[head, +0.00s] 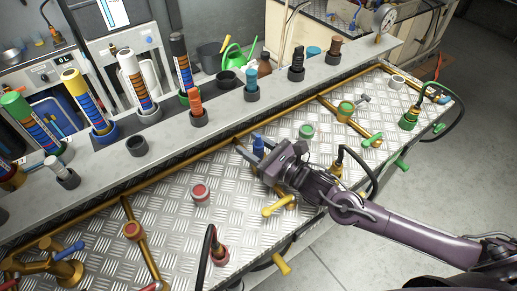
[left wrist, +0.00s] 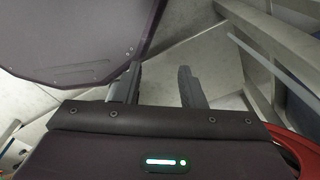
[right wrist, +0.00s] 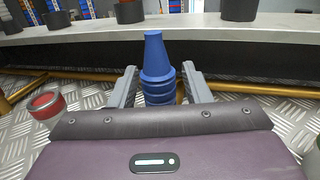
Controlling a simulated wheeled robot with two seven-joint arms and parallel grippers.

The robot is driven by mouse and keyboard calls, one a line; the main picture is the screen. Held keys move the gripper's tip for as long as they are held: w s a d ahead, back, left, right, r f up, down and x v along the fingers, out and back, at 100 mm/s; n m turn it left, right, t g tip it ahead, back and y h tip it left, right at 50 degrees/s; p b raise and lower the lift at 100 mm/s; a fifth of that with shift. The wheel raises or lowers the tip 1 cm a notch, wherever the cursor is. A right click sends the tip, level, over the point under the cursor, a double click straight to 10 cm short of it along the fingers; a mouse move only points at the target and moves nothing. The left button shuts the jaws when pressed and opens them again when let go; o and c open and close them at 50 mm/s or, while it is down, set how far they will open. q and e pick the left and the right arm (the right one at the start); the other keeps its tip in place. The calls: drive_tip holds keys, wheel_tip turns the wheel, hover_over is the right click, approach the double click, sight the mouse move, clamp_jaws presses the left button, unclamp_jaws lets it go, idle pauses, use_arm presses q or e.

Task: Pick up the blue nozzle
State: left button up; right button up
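The blue nozzle (head: 258,146) stands upright on the metal tread-plate bench, just beyond my right gripper (head: 262,158). In the right wrist view the blue nozzle (right wrist: 156,62) rises between the two fingers of my right gripper (right wrist: 158,80). The fingers are apart, with a narrow gap on each side of it, and its base is hidden by the gripper body. My left gripper (left wrist: 160,72) shows only in the left wrist view, open and empty, away from the bench.
A raised grey shelf (head: 180,125) behind the bench carries several nozzles in dark holders. A red-topped fitting (head: 201,192), a green-topped fitting (head: 306,131) and a yellow valve handle (head: 278,205) are near my right arm. A black hose (head: 358,160) loops close to it.

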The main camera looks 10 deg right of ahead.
clamp_jaws()
